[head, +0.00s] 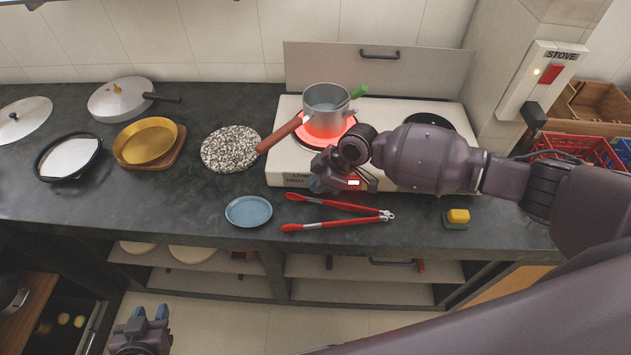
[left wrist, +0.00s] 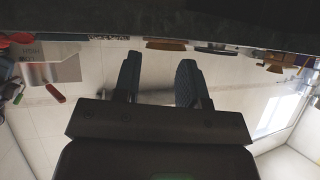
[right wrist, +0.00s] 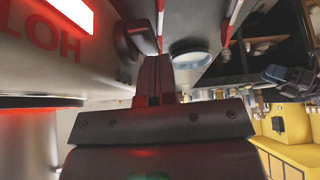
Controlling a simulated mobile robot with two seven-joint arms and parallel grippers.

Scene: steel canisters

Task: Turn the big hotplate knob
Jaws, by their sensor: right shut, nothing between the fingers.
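The white hotplate (head: 285,120) stands on the counter at the back, its left burner glowing red under a pot (head: 325,108). My right gripper (head: 318,184) is at its front left edge, beside the LOW/HIGH label, shut and empty. In the right wrist view a dark knob (right wrist: 137,38) projects from the hotplate front, just beyond and left of the shut fingertips (right wrist: 157,62); I cannot tell whether they touch. The knob is hidden behind my right gripper in the head view. My left gripper (head: 140,318) is open and empty, low in front of the counter; its fingers (left wrist: 158,75) are apart.
Red tongs (head: 340,207) and a blue plate (head: 248,211) lie in front of the hotplate. A red pot handle (head: 278,133) sticks out to the left. A lit HOT sign (right wrist: 55,35) is near the knob.

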